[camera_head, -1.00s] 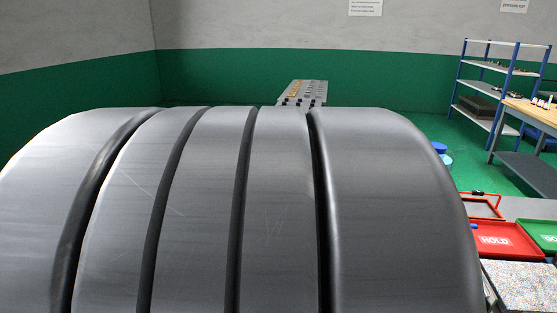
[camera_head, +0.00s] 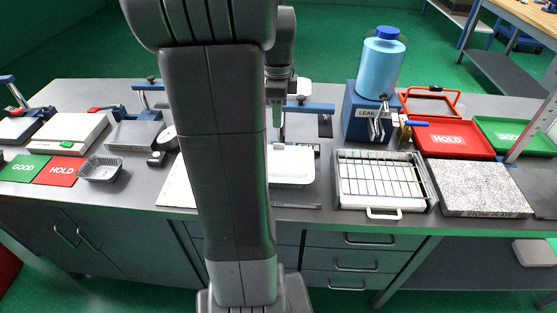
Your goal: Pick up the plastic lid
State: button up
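No thing can be told for certain as the plastic lid. A white rimmed plastic piece (camera_head: 293,166) lies on the bench just right of my arm, which hides its left part; it may be the lid. A smaller white piece (camera_head: 300,87) shows farther back, beside my wrist. My gripper (camera_head: 277,112) points down over the back middle of the bench, behind and above the rimmed white piece. It is small and partly hidden by my arm, so its fingers cannot be read.
Right of centre stand a wire rack tray (camera_head: 368,212), a blue leak tester (camera_head: 360,115), a red HOLD tray (camera_head: 455,152), a green tray (camera_head: 500,124) and a granite slab (camera_head: 480,210). A scale (camera_head: 68,133) and clamps stand left.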

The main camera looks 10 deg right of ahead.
aim_at(278, 159)
notch_tip(278, 159, down, 3)
jog(key=shift+f, duration=0.15)
jog(key=shift+s+d+f, duration=0.1)
jog(key=shift+s+f, duration=0.05)
jog(key=shift+f, duration=1.2)
jog(key=shift+s+f, duration=0.15)
jog(key=shift+f, duration=1.15)
grip_shut()
